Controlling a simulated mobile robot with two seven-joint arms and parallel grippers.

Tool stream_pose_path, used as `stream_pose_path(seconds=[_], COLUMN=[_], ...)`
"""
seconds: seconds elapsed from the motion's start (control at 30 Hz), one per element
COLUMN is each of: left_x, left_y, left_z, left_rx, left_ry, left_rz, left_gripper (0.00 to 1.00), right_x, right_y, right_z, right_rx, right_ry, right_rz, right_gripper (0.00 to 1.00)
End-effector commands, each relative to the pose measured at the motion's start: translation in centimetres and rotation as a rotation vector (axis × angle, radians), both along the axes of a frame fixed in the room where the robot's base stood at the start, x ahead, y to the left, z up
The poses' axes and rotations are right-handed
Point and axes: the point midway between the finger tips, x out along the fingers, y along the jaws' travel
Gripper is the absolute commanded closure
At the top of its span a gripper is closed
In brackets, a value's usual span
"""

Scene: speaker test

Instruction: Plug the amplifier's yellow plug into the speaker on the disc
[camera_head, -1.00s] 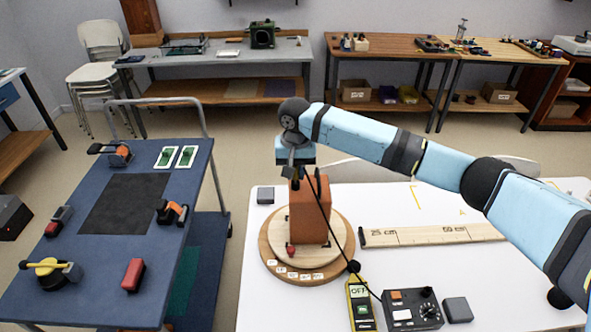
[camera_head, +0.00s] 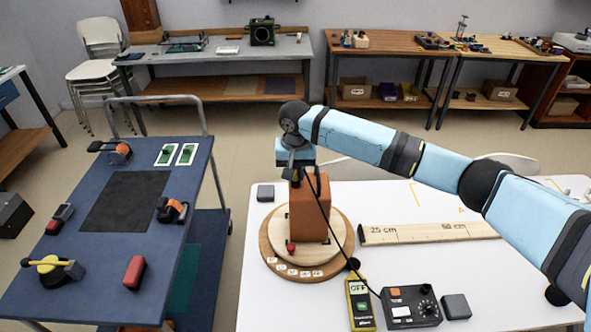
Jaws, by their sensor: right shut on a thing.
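The speaker (camera_head: 309,215) is an orange-brown upright box on a round wooden disc (camera_head: 335,262) on the white table. A small red part sits low at its front left. The amplifier (camera_head: 408,308) is a dark box with knobs at the table's front. A black cable (camera_head: 338,240) runs from it up past the speaker to my right gripper (camera_head: 296,176), which is at the speaker's top. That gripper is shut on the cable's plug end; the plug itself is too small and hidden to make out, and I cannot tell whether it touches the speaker. My left gripper is out of view.
A yellow device marked OFF (camera_head: 360,304) and a dark grey block (camera_head: 456,307) flank the amplifier. A wooden ruler (camera_head: 425,232) lies right of the disc, under my arm. Another grey block (camera_head: 265,193) lies behind left. A blue cart (camera_head: 100,290) stands left.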

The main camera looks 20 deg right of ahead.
Motion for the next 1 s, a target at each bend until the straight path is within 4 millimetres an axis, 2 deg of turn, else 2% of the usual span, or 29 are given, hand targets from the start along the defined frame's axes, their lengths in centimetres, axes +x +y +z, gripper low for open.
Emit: stream_pose_path(seconds=[0.2,0.23,0.33,0.37,0.6,0.73,0.87,1.0], left_x=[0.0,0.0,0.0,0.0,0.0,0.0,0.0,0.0], left_y=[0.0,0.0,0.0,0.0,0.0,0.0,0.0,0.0], left_z=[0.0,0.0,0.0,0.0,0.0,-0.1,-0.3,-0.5], left_rx=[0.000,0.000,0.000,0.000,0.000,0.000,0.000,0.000], left_ry=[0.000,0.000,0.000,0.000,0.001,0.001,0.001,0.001], left_rz=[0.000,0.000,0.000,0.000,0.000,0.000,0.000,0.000], left_gripper=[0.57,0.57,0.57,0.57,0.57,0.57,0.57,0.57], right_x=[0.0,0.0,0.0,0.0,0.0,0.0,0.0,0.1], right_y=[0.0,0.0,0.0,0.0,0.0,0.1,0.0,0.1], right_z=[0.0,0.0,0.0,0.0,0.0,0.7,2.8,6.0], right_rx=[0.000,0.000,0.000,0.000,0.000,0.001,0.002,0.003], right_ry=[0.000,0.000,0.000,0.000,0.000,-0.002,-0.004,-0.005], right_rz=[0.000,0.000,0.000,0.000,0.000,0.000,0.000,0.000], right_gripper=[1.00,0.76,0.53,0.51,0.51,0.51,0.51,0.51])
